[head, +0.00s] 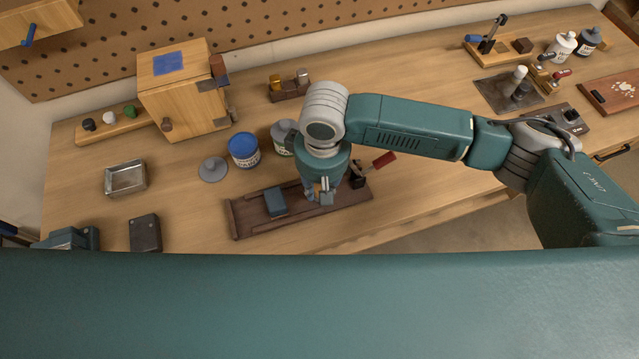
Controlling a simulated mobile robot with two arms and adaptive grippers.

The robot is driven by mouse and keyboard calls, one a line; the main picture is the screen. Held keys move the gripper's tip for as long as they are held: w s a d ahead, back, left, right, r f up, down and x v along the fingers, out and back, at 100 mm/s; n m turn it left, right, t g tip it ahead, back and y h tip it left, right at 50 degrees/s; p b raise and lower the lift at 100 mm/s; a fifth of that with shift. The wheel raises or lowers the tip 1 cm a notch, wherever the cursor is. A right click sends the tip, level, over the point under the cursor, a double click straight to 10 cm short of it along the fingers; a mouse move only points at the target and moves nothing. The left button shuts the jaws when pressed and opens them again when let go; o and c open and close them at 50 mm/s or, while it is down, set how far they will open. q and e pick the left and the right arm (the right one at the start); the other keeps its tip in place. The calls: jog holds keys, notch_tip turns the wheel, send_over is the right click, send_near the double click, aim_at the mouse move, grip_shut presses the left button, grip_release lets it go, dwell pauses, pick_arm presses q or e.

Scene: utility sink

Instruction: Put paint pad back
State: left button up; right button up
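A long dark brown wooden tray (250,222) lies at the front middle of the bench. A blue-grey block (275,202), possibly the paint pad, rests on its left part. My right gripper (322,193) points down over the tray, right of this block and apart from it. A small grey piece shows at its fingertips; I cannot tell whether it is a held thing or part of the fingers. A red handle (383,160) with a dark base sticks up just right of the gripper. My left gripper cannot be made out; only a teal part shows at the lower left.
A blue-topped can (243,149), a grey can (284,137) and a grey round lid (212,169) stand behind the tray. A metal tin (125,178) and a dark box (145,233) are at left. A wooden cabinet (185,95) stands behind. Bench right of the tray is clear.

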aim_at(321, 188)
jog(key=shift+f, duration=0.15)
jog(key=o, duration=1)
notch_tip(321, 188, up, 12)
jog(key=b, duration=0.2)
jog(key=shift+d+r, duration=0.15)
jog(key=shift+r, duration=0.05)
jog(key=shift+s+f, duration=0.1)
jog(key=shift+s, duration=0.05)
